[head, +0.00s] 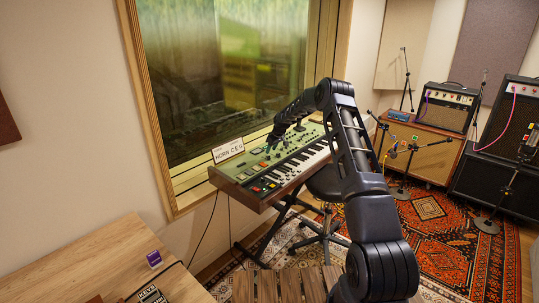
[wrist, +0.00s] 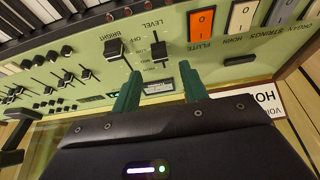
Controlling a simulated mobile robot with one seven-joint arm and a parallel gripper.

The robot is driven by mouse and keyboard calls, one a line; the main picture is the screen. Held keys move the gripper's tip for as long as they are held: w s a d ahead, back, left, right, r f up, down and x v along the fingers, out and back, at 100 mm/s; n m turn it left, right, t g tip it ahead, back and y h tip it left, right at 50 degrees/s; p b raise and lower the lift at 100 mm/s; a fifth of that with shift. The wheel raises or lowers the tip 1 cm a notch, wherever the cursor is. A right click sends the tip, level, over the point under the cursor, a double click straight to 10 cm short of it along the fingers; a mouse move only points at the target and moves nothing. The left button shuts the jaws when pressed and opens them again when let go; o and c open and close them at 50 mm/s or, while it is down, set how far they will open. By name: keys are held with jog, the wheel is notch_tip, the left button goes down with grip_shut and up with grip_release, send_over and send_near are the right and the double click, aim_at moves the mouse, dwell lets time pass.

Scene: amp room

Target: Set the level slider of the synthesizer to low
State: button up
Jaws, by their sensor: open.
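The green synthesizer (head: 245,177) stands below the window in the head view, its panel facing up. The wrist view shows its panel close up and turned. The level slider (wrist: 158,50) is a black knob in a slot, with the printed word LEVEL near it. My gripper (wrist: 159,72) is open, with two green fingers apart and nothing between them but panel and a small meter (wrist: 158,87). The fingertips lie just short of the level knob, which is roughly in line with the gap. Contact cannot be told. In the head view my gripper (head: 272,142) is over the panel, small and dark.
Another black slider (wrist: 87,46) sits left of the level slider. Orange and white switches (wrist: 201,22) are to the right. A HORN C E G card (head: 228,150) stands at the synthesizer's back edge. A stool (head: 325,184) is in front; amplifiers (head: 447,107) stand at the right.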

jog(key=shift+v, duration=2.65)
jog(key=s+d+r+m+h, duration=0.1)
jog(key=s+d+r, duration=0.1)
jog(key=s+r, duration=0.65)
jog(key=s+d+r+m, duration=0.15)
jog(key=s+r, duration=0.35)
jog(key=r, duration=0.7)
jog(key=s+d+r+m+h, duration=0.1)
jog(key=s+d+r, duration=0.2)
jog(key=s+r, duration=0.35)
jog(key=s+d+r+h, duration=0.15)
jog(key=s+r, duration=0.25)
jog(key=s, duration=0.6)
jog(key=s+d+r+m+t, duration=0.1)
jog(key=s+d+r, duration=0.15)
jog(key=s, duration=0.75)
jog(key=s+d+r+m, duration=0.2)
jog(key=s+d, duration=0.1)
jog(key=s, duration=0.8)
jog(key=s+d+f+m, duration=0.1)
jog(key=s+f, duration=0.1)
jog(key=s, duration=0.7)
jog(key=s+d+f+m, duration=0.1)
jog(key=s+d+f, duration=0.1)
jog(key=s, duration=0.7)
jog(key=shift+s+d+f, duration=0.3)
jog(key=shift+d+f, duration=0.05)
jog(key=shift+f, duration=0.4)
jog(key=shift+m, duration=0.25)
